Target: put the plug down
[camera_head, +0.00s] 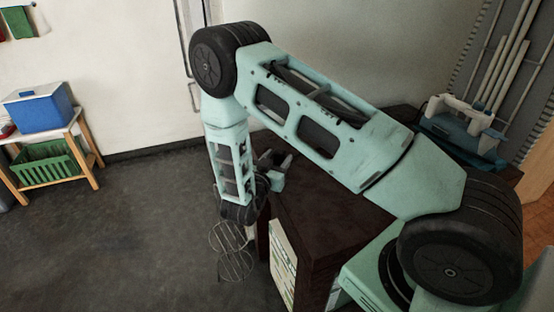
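I cannot make out a plug in the head view. My arm reaches up from the lower right, bends at the upper left and comes down beside the dark cabinet's left end. My gripper (273,169) seems to be the small dark and grey part at the arm's end, near the cabinet's top left edge. Its fingers are too small and dark to read, and I cannot tell whether anything is between them.
The dark cabinet (315,215) is partly hidden by my arm. A thin wire frame (232,262) shows below my wrist. A wooden stand (85,150) holds a blue cooler (40,108) and green crate (48,168). Left floor is clear.

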